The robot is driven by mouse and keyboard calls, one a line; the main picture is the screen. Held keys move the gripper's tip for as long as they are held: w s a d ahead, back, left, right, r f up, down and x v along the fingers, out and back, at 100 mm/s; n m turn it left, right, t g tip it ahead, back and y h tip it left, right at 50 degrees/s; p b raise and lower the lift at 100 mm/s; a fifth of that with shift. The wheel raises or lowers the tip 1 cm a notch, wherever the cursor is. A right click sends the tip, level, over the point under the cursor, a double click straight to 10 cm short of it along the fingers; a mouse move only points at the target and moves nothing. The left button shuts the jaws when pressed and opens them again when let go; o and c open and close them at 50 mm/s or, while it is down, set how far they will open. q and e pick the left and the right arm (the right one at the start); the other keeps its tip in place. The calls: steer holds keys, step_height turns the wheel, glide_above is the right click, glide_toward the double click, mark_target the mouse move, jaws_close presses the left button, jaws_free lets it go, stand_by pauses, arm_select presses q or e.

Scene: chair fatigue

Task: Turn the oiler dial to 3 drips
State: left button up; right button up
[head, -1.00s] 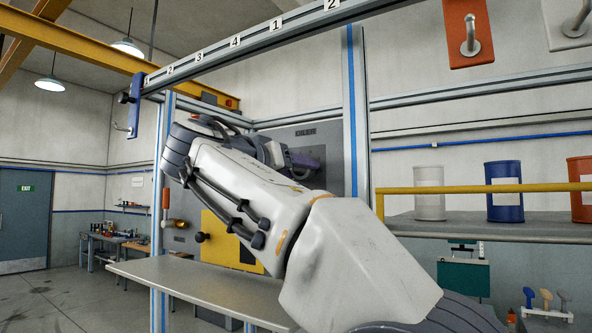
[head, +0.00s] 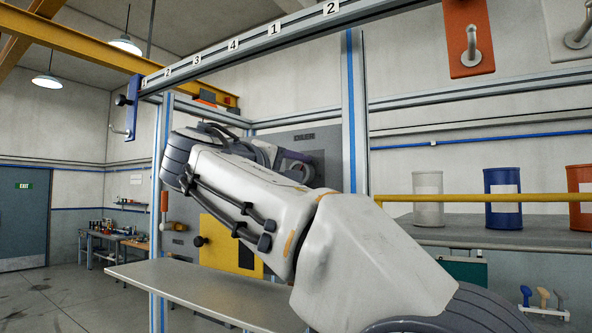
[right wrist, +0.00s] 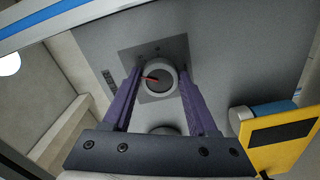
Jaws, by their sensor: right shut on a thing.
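The oiler dial (right wrist: 161,80) is a round pale-rimmed knob with a dark face and a red pointer, in the right wrist view. The pointer is toward the left of the face. The dial sits on a dark square plate (right wrist: 177,49) on the grey oiler panel (right wrist: 235,50). My right gripper (right wrist: 160,74) has its two purple fingers on either side of the dial, shut on it. In the head view the right gripper (head: 298,160) is at the panel marked OILER (head: 330,138), and my arm hides most of the dial. My left gripper is not in view.
A yellow box (head: 217,235) is mounted below the oiler panel; it also shows in the right wrist view (right wrist: 282,135). A grey bench top (head: 190,288) lies below my arm. A blue upright (head: 351,110) stands right of the panel. Drums (head: 502,198) stand on a shelf at right.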

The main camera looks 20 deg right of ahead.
steer(key=shift+r+n+p, duration=0.15)
steer(key=shift+n+p, duration=1.85)
steer(key=shift+n, duration=3)
steer(key=o, duration=1.4)
steer(key=b+v, duration=0.3)
steer(key=v, duration=0.7)
steer(key=shift+s+a, duration=0.15)
steer(key=shift+a, duration=0.05)
